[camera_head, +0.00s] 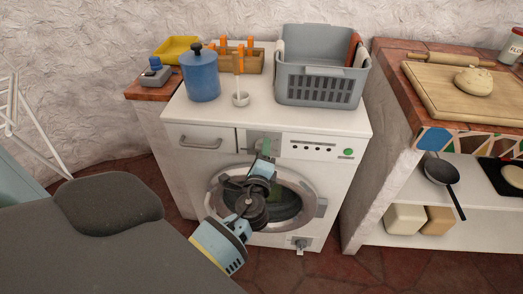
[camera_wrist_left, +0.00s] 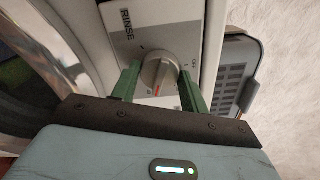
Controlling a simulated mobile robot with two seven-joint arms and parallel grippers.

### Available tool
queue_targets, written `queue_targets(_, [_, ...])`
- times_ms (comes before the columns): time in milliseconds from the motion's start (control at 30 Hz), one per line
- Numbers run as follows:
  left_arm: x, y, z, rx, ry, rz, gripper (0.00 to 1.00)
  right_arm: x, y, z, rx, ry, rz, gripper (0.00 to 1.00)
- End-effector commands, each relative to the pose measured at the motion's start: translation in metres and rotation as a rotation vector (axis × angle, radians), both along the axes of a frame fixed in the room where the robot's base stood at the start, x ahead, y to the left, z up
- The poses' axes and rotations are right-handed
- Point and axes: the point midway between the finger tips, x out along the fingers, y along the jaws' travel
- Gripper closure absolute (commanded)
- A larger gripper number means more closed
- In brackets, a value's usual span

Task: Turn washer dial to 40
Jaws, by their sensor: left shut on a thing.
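The white washing machine (camera_head: 352,120) stands in the middle of the head view, with its round door below the control panel. Its grey dial (camera_wrist_left: 158,70) shows in the wrist view on a light panel (camera_wrist_left: 175,18) with a "RINSE" label. A red mark is on the dial's face; the numbers around it are too small or hidden to read. My left gripper (camera_wrist_left: 160,77) has its two green fingers closed on the dial, one on each side. In the head view, my left gripper (camera_head: 265,150) reaches up to the panel and largely hides the dial.
A counter with a cutting board (camera_head: 440,98) stands at the right. The washer's door lies just below my left gripper.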

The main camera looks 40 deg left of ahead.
Motion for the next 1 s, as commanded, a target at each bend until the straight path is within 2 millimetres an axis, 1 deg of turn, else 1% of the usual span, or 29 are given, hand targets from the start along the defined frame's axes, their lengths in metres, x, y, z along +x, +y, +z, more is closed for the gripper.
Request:
queue_targets(33, [0.0010,0.0005,0.0038,0.027,0.010,0.000,0.79,-0.0002,-0.0003,0.0023,-0.001,0.000,0.001,1.00])
queue_targets(333, [0.0010,0.0001,0.0027,0.124,0.070,-0.001,0.79,-0.0018,-0.0004,0.0075,-0.001,-0.001,0.002,1.00])
queue_targets(867, [0.0009,0.0003,0.0022,0.145,0.083,0.000,0.79,-0.0030,-0.0004,0.0083,-0.001,0.000,0.002,1.00])
queue_targets(900, [0.0009,0.0003,0.0022,0.145,0.083,0.000,0.54,-0.0029,-0.0004,0.0084,-0.001,0.000,0.002,1.00])
queue_targets(1000, [0.0008,0.0003,0.0019,0.145,0.084,0.000,0.41,-0.0022,-0.0005,0.0085,-0.001,-0.001,0.002,1.00])
